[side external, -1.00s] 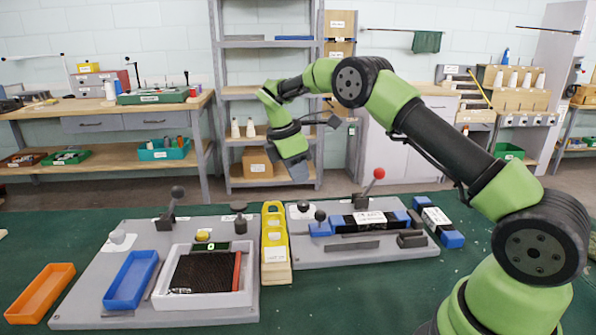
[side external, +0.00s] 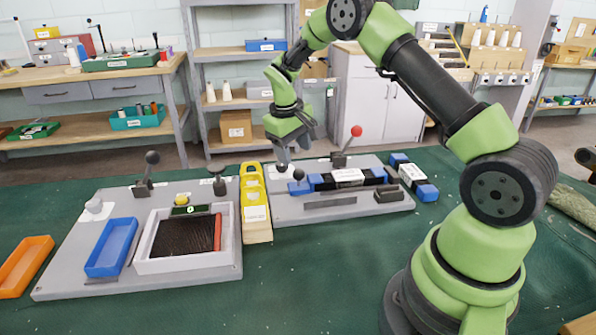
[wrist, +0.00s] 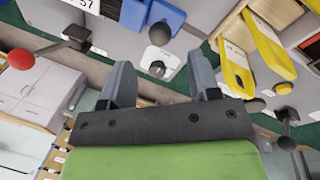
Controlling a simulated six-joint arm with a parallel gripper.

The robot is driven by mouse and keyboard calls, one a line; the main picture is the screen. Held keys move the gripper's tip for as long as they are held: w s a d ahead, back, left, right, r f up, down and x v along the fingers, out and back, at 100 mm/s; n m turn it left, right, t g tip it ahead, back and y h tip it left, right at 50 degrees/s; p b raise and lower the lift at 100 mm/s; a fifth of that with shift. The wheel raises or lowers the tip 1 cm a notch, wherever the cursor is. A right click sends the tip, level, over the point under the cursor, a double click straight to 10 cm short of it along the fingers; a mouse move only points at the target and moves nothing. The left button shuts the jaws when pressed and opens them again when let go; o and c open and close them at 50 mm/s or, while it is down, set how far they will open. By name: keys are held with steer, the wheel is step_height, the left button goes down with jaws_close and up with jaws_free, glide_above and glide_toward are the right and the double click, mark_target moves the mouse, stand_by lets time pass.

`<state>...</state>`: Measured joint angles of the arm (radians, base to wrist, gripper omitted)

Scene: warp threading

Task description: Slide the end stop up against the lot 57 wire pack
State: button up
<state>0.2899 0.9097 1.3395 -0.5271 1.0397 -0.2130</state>
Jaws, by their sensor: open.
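The lot 57 wire pack (side external: 348,178) is a black bundle with blue ends and a white label, lying on the right grey plate. Its label (wrist: 85,4) shows "57" in the wrist view. The end stop (side external: 300,188), a blue block with a black ball knob, stands at the pack's left end; I cannot tell whether they touch. The stop (wrist: 168,17) and its knob (wrist: 160,33) show ahead of my fingers in the wrist view. My gripper (side external: 283,159) is open and empty above the plate's left end; its fingers (wrist: 160,82) straddle no object.
A second black knob on a pale base (side external: 280,170) is close below my gripper. A red-ball lever (side external: 355,132) rises behind the pack. A yellow holder (side external: 254,200) stands left of the plate. Another blue-ended pack (side external: 413,177) lies right. The green table in front is clear.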

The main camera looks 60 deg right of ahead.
mark_target(298, 170)
steer(key=f, duration=0.3)
steer(key=d+f, duration=0.1)
steer(key=f, duration=0.2)
steer(key=shift+s+d+f, duration=0.15)
steer(key=shift+f, duration=0.15)
steer(key=shift+c, duration=0.2)
